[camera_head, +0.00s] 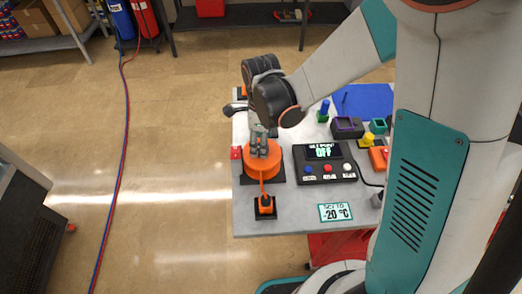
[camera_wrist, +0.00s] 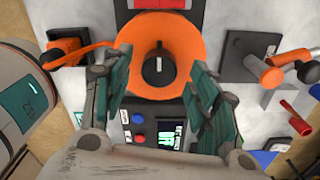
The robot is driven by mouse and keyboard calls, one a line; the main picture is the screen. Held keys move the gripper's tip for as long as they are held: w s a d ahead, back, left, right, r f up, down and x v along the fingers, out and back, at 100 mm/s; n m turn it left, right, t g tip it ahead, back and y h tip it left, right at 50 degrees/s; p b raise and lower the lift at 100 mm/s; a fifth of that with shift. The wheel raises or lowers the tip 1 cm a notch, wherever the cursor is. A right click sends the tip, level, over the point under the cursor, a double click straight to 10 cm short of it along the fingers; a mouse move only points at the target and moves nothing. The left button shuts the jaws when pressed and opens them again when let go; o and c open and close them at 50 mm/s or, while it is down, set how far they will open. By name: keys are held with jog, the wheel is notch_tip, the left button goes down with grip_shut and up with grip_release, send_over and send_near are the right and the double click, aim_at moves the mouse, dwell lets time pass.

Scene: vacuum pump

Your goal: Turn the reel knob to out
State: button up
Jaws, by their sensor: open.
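The orange reel (camera_head: 262,163) sits on a black base on the grey table, at its left side. In the wrist view the reel (camera_wrist: 190,40) is a round orange disc. The black reel knob (camera_wrist: 158,66) is at its centre, with a white line running roughly up and down. The knob is hidden by my gripper in the head view. My gripper (camera_head: 260,143) points down over the reel. In the wrist view my gripper (camera_wrist: 163,70) is open, with one finger on each side of the knob and visible gaps between.
A black control box (camera_head: 324,162) reading "SETPOINT OFF" stands right of the reel. An orange cord runs from the reel to an orange-and-black fitting (camera_head: 265,208). A "-20 °C" card (camera_head: 335,212) lies at the front.

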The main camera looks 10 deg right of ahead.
jog(key=shift+f+b, duration=0.5)
jog(key=shift+f, duration=0.65)
jog(key=shift+c, duration=0.5)
jog(key=c, duration=1)
jog(key=shift+o, duration=0.2)
jog(key=shift+n, duration=0.3)
